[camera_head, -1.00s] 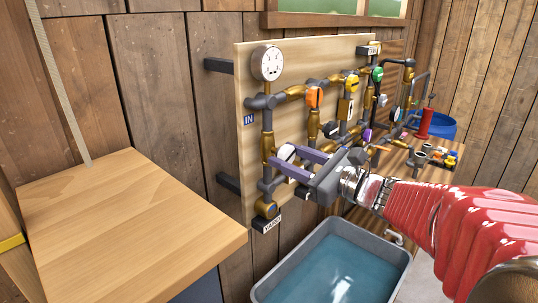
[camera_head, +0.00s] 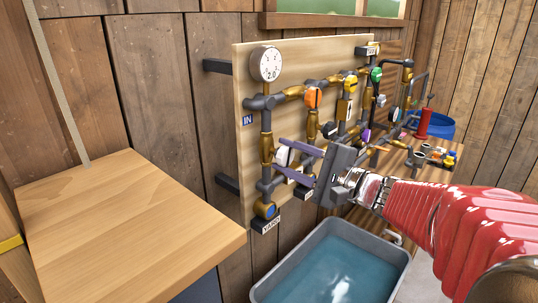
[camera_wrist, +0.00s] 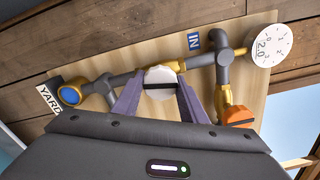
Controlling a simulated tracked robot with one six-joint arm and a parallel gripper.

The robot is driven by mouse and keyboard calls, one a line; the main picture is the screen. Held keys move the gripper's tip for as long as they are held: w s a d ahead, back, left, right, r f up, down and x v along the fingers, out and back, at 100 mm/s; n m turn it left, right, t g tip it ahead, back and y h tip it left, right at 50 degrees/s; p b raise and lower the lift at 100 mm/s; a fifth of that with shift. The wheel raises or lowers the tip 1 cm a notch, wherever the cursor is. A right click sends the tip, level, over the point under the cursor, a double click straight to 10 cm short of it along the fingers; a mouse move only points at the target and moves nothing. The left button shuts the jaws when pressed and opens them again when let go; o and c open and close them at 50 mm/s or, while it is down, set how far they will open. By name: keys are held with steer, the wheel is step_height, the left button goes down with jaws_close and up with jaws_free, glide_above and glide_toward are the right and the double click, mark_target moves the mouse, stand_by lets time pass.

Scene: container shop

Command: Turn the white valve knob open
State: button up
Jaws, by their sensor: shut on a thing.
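The white valve knob (camera_head: 283,156) sits on the pipework at the lower left of the upright wooden board (camera_head: 246,75). In the wrist view the knob (camera_wrist: 160,76) is round with a ribbed edge, and a dark bar crosses its face. My gripper (camera_head: 282,158) reaches in from the right, its two purple fingers one above the other at the knob. In the wrist view the fingers (camera_wrist: 160,86) stand on either side of the knob, shut on it. The fingers partly hide the knob in the head view.
A round gauge (camera_head: 267,64) reading 2.0 tops the left pipe. An orange knob (camera_head: 313,97) and other coloured valves are to the right. A grey water tub (camera_head: 268,287) stands below. A wooden tabletop (camera_head: 120,225) fills the left foreground.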

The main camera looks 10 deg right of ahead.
steer(key=shift+s+a+f+n, duration=0.1)
steer(key=shift+n, duration=0.5)
steer(key=shift+a+f+n, duration=0.1)
steer(key=shift+n, duration=0.5)
steer(key=shift+d, duration=0.1)
steer(key=o, duration=1.1)
steer(key=shift+r, duration=0.1)
steer(key=shift+c, duration=0.2)
steer(key=shift+d, duration=0.15)
steer(key=v, duration=1.3)
steer(key=shift+s, duration=0.3)
steer(key=shift+d, duration=0.1)
